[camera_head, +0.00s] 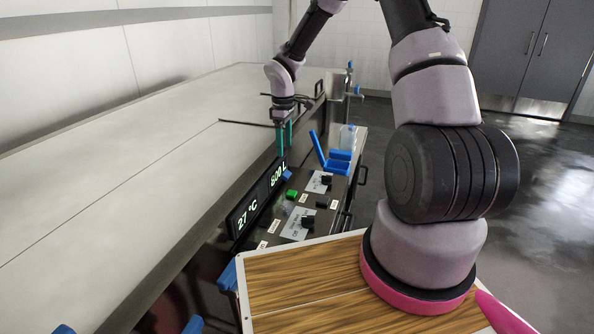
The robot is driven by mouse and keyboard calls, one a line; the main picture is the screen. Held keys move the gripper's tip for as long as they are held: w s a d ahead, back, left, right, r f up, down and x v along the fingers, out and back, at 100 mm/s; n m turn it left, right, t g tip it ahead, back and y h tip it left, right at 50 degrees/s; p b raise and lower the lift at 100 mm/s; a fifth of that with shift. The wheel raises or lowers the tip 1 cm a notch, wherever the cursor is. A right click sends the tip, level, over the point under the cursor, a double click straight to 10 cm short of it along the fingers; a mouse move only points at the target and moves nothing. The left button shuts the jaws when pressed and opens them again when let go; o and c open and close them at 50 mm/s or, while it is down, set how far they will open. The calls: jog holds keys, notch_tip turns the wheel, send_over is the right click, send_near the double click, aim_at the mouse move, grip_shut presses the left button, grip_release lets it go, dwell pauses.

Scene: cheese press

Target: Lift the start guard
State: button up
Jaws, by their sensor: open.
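My gripper (284,152) has teal fingers and hangs pointing down above the far end of the display strip. The fingers are apart, with nothing visible between them. Below it to the right is the control panel (262,244). A bright green button (292,194) sits on the panel, apart from the fingers. A small, faint translucent piece (287,208) shows just in front of the button. It may be the start guard, but it is too small to tell its shape or whether it is down.
A lit display (256,201) reads 27 °C and 800 L beside the panel. Black knobs (308,222) and white labels share the panel. Blue upright parts (318,149) stand beyond it. A large pale vat top (110,190) fills the left. Open floor (540,200) lies at right.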

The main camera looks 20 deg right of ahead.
aim_at(286, 173)
notch_tip(286, 173, down, 11)
jog(key=shift+d+r, duration=0.15)
dwell(0.4)
grip_shut()
jog(key=shift+w+a+g+h, duration=0.4)
jog(key=shift+a+h, duration=0.1)
jog(key=shift+h, duration=0.1)
jog(key=shift+w+a+r+g+h, duration=0.1)
jog(key=shift+w+a+g+h, duration=0.15)
jog(key=shift+g+h, duration=0.25)
grip_release()
